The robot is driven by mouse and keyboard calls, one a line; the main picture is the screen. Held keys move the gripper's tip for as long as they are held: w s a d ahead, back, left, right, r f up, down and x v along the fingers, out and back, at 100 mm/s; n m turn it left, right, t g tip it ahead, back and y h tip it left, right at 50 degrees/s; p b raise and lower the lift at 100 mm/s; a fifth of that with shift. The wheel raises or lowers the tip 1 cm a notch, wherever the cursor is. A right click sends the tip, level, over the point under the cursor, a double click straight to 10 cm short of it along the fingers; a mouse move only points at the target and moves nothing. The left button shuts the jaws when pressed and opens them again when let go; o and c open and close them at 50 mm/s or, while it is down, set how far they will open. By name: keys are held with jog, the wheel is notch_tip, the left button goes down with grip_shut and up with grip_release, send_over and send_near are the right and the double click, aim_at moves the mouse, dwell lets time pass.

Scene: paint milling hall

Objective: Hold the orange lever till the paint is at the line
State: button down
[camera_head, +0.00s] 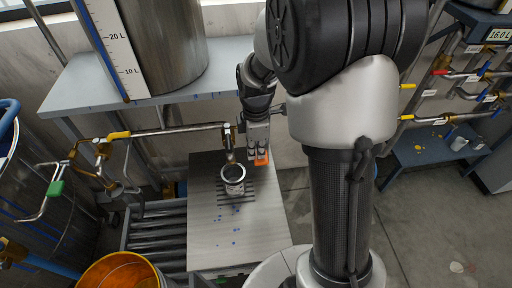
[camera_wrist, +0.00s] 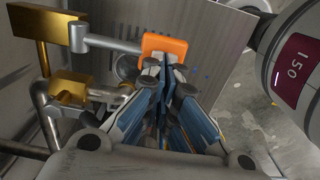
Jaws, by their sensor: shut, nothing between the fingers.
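The orange lever (camera_head: 262,158) sits at the tap above the work table. In the wrist view its orange handle (camera_wrist: 165,44) is on a grey rod right at my fingertips. My gripper (camera_wrist: 163,62) is shut with nothing between its fingers; the tips overlap the handle's near edge, and I cannot tell whether they press on it. My gripper (camera_head: 258,150) also shows in the head view, pointing down at the lever. A small open can (camera_head: 233,187) with a pale label stands upright on the table's slotted grate below the spout (camera_head: 229,153). Its inside looks dark; the paint level and line cannot be made out.
The grey table (camera_head: 215,250) has blue paint spots. A large steel tank with a litre scale (camera_head: 116,45) stands on a shelf behind. A roller conveyor (camera_head: 155,238) and orange bucket (camera_head: 118,272) are left. Pipes with coloured valves (camera_head: 440,72) are right. Floor right is mostly clear.

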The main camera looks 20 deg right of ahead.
aim_at(256, 160)
jog(key=f+t+b, duration=0.1)
jog(key=b, duration=0.1)
jog(key=s+f+t+b, duration=0.1)
jog(key=f+b, duration=0.1)
jog(key=b, duration=0.1)
jog(key=shift+a+h, duration=0.1)
jog(key=shift+h, duration=0.2)
jog(key=shift+f, duration=0.7)
dwell(1.1)
dwell(2.7)
